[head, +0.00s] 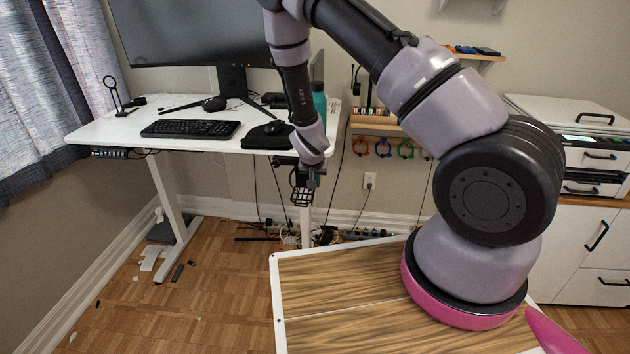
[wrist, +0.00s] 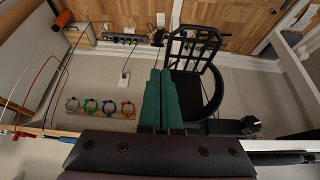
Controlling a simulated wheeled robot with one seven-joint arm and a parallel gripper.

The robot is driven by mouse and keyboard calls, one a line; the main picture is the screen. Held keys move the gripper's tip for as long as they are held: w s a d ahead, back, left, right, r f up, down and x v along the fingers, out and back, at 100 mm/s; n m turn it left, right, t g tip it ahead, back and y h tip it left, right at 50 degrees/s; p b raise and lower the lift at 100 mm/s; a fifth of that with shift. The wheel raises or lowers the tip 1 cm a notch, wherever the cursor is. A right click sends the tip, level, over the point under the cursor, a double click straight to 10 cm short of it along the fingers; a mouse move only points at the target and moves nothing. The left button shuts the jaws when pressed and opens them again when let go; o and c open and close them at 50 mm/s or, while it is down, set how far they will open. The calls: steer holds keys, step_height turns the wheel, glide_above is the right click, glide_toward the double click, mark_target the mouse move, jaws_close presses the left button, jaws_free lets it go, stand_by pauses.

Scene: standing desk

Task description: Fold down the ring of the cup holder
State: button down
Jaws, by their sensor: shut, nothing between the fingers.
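The black cup holder (head: 301,197) hangs at the right end of the white desk, below the tabletop and partly behind my gripper in the head view. In the wrist view its slatted cage (wrist: 194,45) and its curved ring (wrist: 219,92) show to the right of my fingers. The ring's exact tilt is hard to tell. My gripper (wrist: 160,72) has its two green fingers pressed together with nothing between them. The fingertips lie beside the cup holder's left side in the wrist view; I cannot tell whether they touch it. In the head view my gripper (head: 309,176) is small and dark.
The white desk (head: 95,130) holds a keyboard (head: 190,128), a mouse (head: 274,127) and a teal bottle (head: 319,101). Coloured loops (head: 383,148) hang under a wall shelf to the right. Cables and a power strip (head: 364,235) lie below. Open floor (head: 215,290) is at left.

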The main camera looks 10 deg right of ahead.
steer(key=shift+t, duration=0.8)
steer(key=shift+x, duration=2.2)
steer(key=shift+w+d, duration=0.1)
steer(key=shift+w, duration=0.05)
